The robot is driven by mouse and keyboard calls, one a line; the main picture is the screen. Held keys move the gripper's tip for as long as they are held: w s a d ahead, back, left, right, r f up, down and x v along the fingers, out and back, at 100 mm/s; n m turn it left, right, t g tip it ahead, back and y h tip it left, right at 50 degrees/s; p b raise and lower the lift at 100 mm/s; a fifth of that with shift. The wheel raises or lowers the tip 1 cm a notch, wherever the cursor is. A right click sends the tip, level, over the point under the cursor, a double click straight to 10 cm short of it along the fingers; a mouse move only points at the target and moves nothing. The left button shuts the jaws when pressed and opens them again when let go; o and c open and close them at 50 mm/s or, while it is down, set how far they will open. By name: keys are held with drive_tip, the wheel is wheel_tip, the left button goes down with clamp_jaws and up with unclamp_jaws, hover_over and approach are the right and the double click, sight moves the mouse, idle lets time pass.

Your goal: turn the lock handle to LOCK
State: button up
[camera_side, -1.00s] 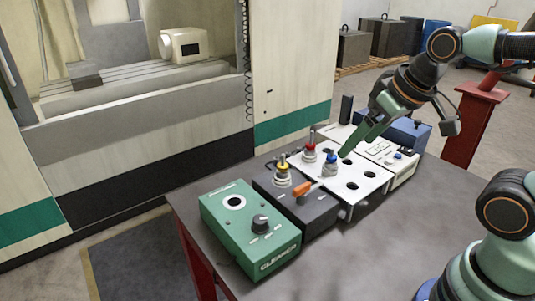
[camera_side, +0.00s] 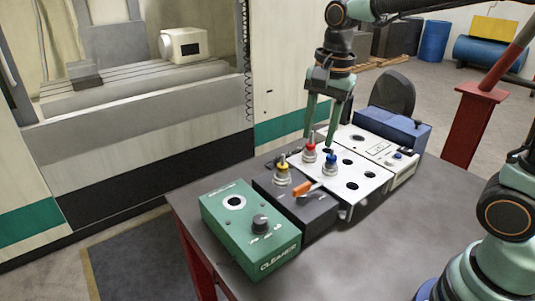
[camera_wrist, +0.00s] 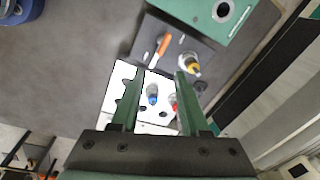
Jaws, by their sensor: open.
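The lock handle (camera_side: 307,188) is an orange lever on a dark grey box (camera_side: 314,209), between the green box and the white plate. In the wrist view the orange handle (camera_wrist: 163,44) lies ahead of the fingertips, up the picture. My gripper (camera_side: 322,142) is open and points down over the white plate, behind the handle and apart from it. In the wrist view its two green fingers (camera_wrist: 155,76) stand apart with nothing held between them. The markings beside the handle are too small to read.
A yellow-topped tool holder (camera_side: 282,175) stands on the dark box beside the handle. Red (camera_side: 310,153) and blue (camera_side: 331,164) ones stand on the white plate (camera_side: 365,187), close to my fingers. The green box (camera_side: 225,223) sits in front.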

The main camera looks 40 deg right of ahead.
sight(302, 186)
drive_tip(key=f+m, duration=0.1)
drive_tip(key=f, duration=0.3)
drive_tip(key=w+f+m, duration=0.1)
drive_tip(key=f, duration=0.4)
drive_tip(key=w+a+f+m+g, duration=0.1)
drive_tip(key=f+m, duration=0.1)
drive_tip(key=f, duration=0.3)
drive_tip(key=shift+w, duration=0.2)
drive_tip(key=shift+r, duration=0.1)
clamp_jaws()
